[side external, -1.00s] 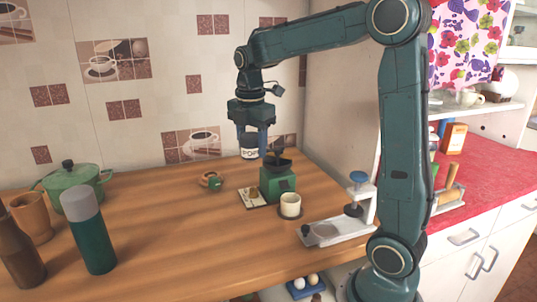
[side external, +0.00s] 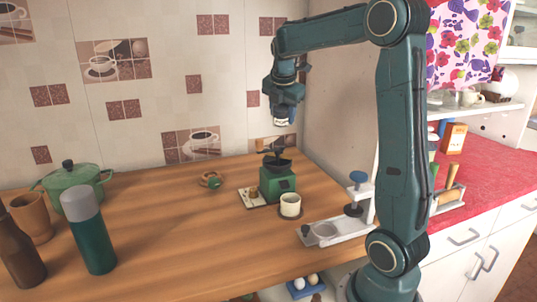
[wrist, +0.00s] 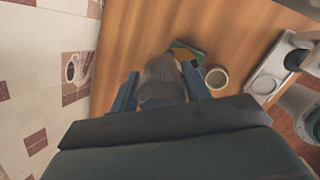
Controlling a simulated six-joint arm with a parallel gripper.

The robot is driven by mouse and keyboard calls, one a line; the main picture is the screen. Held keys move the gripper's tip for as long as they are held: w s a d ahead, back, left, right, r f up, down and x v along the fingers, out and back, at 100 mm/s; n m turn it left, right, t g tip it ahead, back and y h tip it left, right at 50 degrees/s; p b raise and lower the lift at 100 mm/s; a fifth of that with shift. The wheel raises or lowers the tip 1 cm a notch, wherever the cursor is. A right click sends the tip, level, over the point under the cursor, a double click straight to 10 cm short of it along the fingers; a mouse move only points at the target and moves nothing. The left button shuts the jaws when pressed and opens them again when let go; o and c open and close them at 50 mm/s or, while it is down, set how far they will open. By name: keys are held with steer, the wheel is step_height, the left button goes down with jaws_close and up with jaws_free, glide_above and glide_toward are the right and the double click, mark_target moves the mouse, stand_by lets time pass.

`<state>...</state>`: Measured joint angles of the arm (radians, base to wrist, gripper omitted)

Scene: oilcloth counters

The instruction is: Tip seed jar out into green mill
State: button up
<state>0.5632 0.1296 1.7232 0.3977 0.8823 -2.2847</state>
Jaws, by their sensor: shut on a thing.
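The green mill (side external: 278,185) stands on the wooden counter, with a dark open hopper and a crank on top. My gripper (side external: 285,117) is above the mill and shut on the seed jar (side external: 283,122), only a small part of which shows below the fingers. In the wrist view the jar (wrist: 162,80) sits between the two blue fingers, and it hides most of the mill (wrist: 187,47). I cannot tell whether any seeds are leaving the jar.
A cream cup (side external: 290,205) stands just in front of the mill, and a small tray (side external: 252,197) lies at its left. A white press-like stand (side external: 335,232) is at the right. A green pot (side external: 75,188) and bottles are far left.

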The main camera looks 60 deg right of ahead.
mark_target(282, 125)
steer(key=shift+f, duration=0.15)
steer(key=shift+w+d+f+t+h, duration=0.15)
steer(key=shift+f+t+h, duration=0.15)
steer(key=shift+f+h, duration=0.55)
steer(key=shift+d+f+t+h, duration=0.25)
steer(key=shift+f+h, duration=0.35)
steer(key=shift+f, duration=0.4)
steer(key=shift+w+d+f+t+h, duration=0.1)
steer(key=shift+f+t+h, duration=0.25)
steer(key=shift+f+h, duration=0.5)
steer(key=shift+w+d+r+t+h, duration=0.15)
steer(key=shift+r+t+h, duration=0.15)
steer(key=shift+h, duration=0.55)
steer(key=shift+s+d+r+t+h, duration=0.15)
steer(key=shift+t+h, duration=0.25)
steer(key=shift+h, duration=0.45)
steer(key=shift+w+r+t+h, duration=0.1)
steer(key=shift+r+t+h, duration=0.25)
steer(key=shift+h, duration=0.4)
steer(key=shift+r+t+h, duration=0.25)
steer(key=shift+r+h, duration=0.05)
steer(key=shift+h, duration=0.45)
steer(key=shift+r+t, duration=0.1)
steer(key=shift+t, duration=0.2)
steer(key=shift+d, duration=0.15)
